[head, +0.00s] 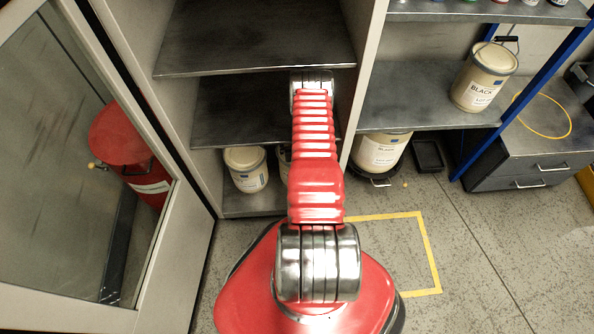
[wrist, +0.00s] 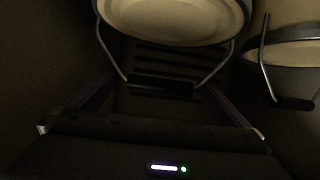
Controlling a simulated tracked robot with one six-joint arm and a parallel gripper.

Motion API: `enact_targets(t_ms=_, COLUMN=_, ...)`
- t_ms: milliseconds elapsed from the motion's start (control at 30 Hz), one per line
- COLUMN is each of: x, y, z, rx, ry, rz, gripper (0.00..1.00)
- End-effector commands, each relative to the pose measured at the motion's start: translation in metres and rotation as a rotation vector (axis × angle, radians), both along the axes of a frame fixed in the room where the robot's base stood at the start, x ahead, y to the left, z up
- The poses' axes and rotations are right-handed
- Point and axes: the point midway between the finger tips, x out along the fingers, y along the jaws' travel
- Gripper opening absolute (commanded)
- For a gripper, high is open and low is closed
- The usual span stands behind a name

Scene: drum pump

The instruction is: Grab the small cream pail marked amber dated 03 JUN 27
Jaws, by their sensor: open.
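In the head view a cream pail (head: 246,170) with a pale label stands on the bottom level of the open cabinet. A second cream pail (head: 284,158) is mostly hidden behind my arm. Their label text is too small to read. In the wrist view a cream pail (wrist: 175,22) is straight ahead, its wire handle hanging down to a black grip (wrist: 160,86). Another pail (wrist: 295,62) is at the right edge. No label or date shows there. My gripper (wrist: 158,98) is open, with the black grip between its dark fingers; the head view hides it.
Cabinet shelves (head: 255,118) lie close above the pails. The cabinet door (head: 80,170) stands open at left, with a red drum (head: 125,140) behind its glass. A larger pail marked BLACK (head: 484,77) is on the right shelf, another (head: 380,152) below it.

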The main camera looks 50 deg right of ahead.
Motion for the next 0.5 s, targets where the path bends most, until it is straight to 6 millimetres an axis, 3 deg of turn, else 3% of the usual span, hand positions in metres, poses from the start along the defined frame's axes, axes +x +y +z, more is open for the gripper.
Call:
enact_targets(t_ms=400, x=-0.0003, y=0.0003, z=0.0001, rx=0.0, ry=0.0, rz=0.0, gripper=1.0)
enact_targets(t_ms=500, x=-0.0003, y=0.0003, z=0.0002, rx=0.0, ry=0.0, rz=0.0, gripper=0.94)
